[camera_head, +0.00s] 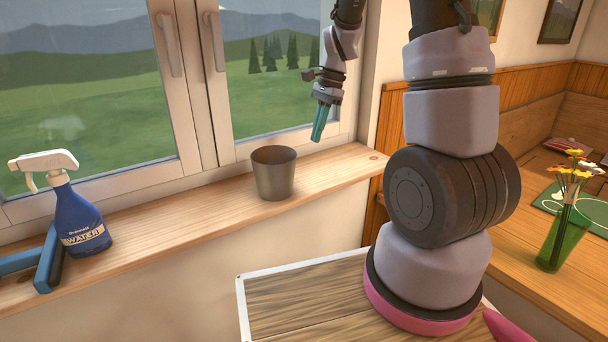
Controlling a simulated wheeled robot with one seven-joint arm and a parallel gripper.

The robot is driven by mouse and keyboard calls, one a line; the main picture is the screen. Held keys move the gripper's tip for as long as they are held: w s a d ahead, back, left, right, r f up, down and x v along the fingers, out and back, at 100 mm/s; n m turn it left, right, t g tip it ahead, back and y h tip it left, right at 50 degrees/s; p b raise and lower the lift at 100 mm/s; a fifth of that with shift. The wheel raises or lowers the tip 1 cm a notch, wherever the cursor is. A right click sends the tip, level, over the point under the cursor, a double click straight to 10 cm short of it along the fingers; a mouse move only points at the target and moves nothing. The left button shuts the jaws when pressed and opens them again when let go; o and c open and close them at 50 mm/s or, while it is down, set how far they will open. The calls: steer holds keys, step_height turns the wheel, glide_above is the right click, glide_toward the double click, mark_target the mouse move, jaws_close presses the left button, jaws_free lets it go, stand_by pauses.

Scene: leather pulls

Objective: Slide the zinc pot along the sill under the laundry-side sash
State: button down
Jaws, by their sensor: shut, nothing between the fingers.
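The zinc pot (274,177) is a plain grey metal pot, wider at the top, standing upright on the wooden sill (178,205) in front of the right window pane. My gripper (318,138) has teal fingers pointing down. It is shut and empty, to the right of the pot and a little above its rim, apart from it in the picture. Two window sashes meet left of the pot, each with a handle; the left sash (188,110) and right sash (222,100) look closed. I cannot tell which one is the laundry-side sash.
A blue spray bottle (82,220) with a white head stands on the sill at left, beside a blue-handled tool (48,262). The sill between bottle and pot is clear, as is its right end. A green glass vase with flowers (563,238) stands on a wooden table at right.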

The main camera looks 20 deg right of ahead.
mark_target(305, 182)
steer(key=x, duration=1.1)
steer(key=shift+s+d+f, duration=0.1)
steer(key=shift+d, duration=0.1)
steer(key=a, duration=0.2)
steer(key=shift+s+a+r, duration=0.2)
steer(key=shift+s+a, duration=0.1)
steer(key=shift+s, duration=0.05)
steer(key=shift+s+a, duration=0.15)
steer(key=shift+a, duration=0.45)
steer(key=shift+a, duration=0.1)
steer(key=s+a, duration=0.2)
steer(key=a, duration=0.6)
steer(key=s+a, duration=0.3)
steer(key=a, duration=0.6)
steer(key=s+a, duration=0.3)
steer(key=a, duration=0.5)
steer(key=shift+a, duration=0.3)
